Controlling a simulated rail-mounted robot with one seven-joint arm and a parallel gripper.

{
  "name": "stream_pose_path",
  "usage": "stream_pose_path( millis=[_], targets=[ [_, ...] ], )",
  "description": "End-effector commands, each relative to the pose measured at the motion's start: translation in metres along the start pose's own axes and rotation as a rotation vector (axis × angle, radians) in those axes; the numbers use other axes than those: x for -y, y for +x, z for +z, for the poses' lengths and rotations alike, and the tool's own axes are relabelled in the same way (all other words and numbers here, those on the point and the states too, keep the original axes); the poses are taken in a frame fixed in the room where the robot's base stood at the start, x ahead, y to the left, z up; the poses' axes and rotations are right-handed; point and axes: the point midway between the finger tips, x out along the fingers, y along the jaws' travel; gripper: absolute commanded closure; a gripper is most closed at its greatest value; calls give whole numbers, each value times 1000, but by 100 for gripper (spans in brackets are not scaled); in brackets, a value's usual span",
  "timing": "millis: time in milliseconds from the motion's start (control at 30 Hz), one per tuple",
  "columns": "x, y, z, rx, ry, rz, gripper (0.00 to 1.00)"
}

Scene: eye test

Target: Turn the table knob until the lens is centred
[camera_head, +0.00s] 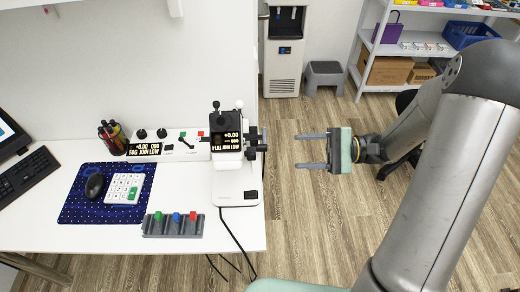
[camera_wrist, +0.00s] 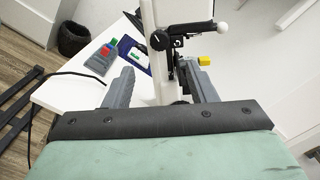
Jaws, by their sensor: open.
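The white eye test instrument (camera_head: 228,178) stands at the right end of the desk, with a lit dark display (camera_head: 227,140) and black knobs (camera_head: 256,146) on its right side. A white control panel (camera_head: 190,150) to its left carries two black knobs and a second lit display. I cannot tell which knob is the table knob, and no lens is clearly visible. My gripper (camera_head: 312,150) is open and empty, right of the instrument, its fingers pointing left and apart from the side knobs. In the wrist view, the instrument's white column (camera_wrist: 160,78) shows beyond and between the fingers.
The white desk (camera_head: 190,232) also holds a block with coloured buttons (camera_head: 173,224), a blue mat (camera_head: 75,208) with mouse and keypad, a pen cup (camera_head: 113,138) and a keyboard. A black cable hangs off the front edge.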

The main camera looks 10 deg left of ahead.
Motion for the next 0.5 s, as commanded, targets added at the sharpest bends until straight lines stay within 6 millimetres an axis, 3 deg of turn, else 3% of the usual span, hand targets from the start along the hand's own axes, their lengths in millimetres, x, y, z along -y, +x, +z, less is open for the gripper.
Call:
stream_pose_path(
  millis=[300,500],
  targets=[
    [1,70,2,3,2,4,49],
    [0,99,1,2,1,3,49]
  ],
)
